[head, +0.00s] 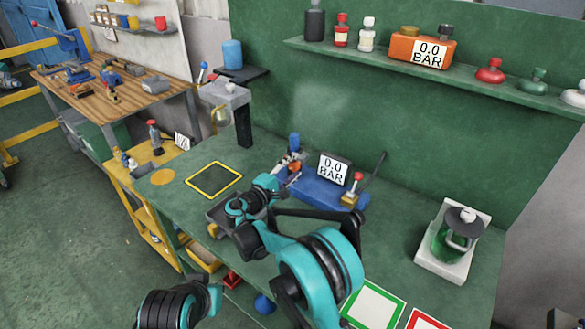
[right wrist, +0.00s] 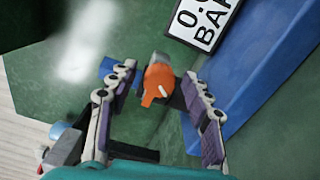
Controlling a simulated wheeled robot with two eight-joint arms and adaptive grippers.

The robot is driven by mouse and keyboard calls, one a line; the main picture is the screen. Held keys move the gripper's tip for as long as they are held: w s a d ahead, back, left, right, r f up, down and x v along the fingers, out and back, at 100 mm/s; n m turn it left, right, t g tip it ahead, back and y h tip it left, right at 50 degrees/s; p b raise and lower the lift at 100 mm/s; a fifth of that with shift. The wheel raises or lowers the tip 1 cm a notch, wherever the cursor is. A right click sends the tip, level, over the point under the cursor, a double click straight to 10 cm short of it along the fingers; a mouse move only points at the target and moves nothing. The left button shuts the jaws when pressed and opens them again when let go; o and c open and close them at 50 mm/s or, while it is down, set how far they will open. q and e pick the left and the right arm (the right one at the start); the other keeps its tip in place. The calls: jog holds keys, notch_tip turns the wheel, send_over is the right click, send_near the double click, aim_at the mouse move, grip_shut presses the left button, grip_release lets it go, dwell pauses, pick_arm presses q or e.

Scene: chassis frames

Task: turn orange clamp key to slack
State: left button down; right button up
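The orange clamp key (right wrist: 158,82) shows in the right wrist view, with a white mark on its face and a grey cap at its far end. My right gripper (right wrist: 157,80) is open around it, one finger on each side, with a gap visible on both sides. The unit carries a display (head: 333,169) reading 0.0 BAR. My left gripper is not in view.
A red-topped lever (head: 357,178) stands on the unit's right part. A green jar on a white base (head: 440,268) stands at the bench's right. A yellow-edged dark square (head: 214,179) lies left of the gripper. Green and red framed pads lie in front.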

jog(key=v, duration=0.7)
jog(key=shift+s, duration=0.2)
jog(key=shift+a, duration=0.15)
jog(key=s+d+r+m+g+y, duration=0.1)
jog(key=s+d+m+g+y, duration=0.15)
jog(key=s+d, duration=0.55)
jog(key=s+d+r+m+g+y, duration=0.2)
jog(key=s+d+m+g, duration=0.15)
jog(key=d, duration=0.95)
jog(key=s+f+m+y, duration=0.2)
jog(key=s, duration=0.5)
jog(key=s+d+f+m+g+y, duration=0.1)
jog(key=s+f+m+y, duration=0.1)
jog(key=s, duration=0.5)
jog(key=s+d+f+m+y, duration=0.1)
jog(key=s+f+m+y, duration=0.1)
jog(key=s, duration=0.5)
jog(key=shift+s+d+f+m, duration=0.15)
jog(key=shift+s+m, duration=0.25)
